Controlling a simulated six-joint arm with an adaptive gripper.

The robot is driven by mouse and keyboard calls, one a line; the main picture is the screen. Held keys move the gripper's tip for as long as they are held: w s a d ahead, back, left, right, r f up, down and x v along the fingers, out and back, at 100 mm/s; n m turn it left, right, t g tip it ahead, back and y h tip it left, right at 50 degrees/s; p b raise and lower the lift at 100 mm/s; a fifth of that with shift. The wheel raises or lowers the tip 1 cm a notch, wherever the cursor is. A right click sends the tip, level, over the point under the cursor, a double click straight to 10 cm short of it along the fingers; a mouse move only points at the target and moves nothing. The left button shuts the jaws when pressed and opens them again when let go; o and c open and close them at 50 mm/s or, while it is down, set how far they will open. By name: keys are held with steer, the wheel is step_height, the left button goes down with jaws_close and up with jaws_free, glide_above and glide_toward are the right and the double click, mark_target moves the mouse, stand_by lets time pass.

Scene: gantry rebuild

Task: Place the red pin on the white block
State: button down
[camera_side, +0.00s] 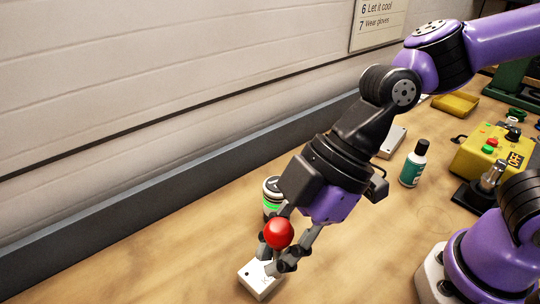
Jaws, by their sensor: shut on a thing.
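The red pin (278,233) shows as a round red head between the fingers of my gripper (272,262). My gripper points down and is shut on the pin. The white block (258,281) lies on the wooden table just below the fingertips, with a small dark hole near its left edge. The fingers cover part of the block's top. The lower part of the pin is hidden, and I cannot tell whether it touches the block.
A jar with a green label (271,195) stands close behind my gripper. A green bottle with a black cap (414,163) stands to the right. A yellow control box (485,155) and a yellow tray (456,104) are further right. The table's front middle is clear.

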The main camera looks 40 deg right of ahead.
steer(key=shift+w+d+f, duration=0.25)
steer(key=shift+w+f, duration=0.6)
steer(key=shift+f, duration=0.35)
steer(key=shift+w+d+f, duration=0.2)
steer(key=shift+w+f, duration=0.65)
steer(key=shift+f, duration=0.3)
steer(key=shift+w+d+f, duration=0.25)
steer(key=shift+w+f, duration=0.6)
steer(key=shift+f, duration=0.35)
steer(key=shift+f, duration=0.2)
steer(key=c, duration=0.7)
jaws_free()
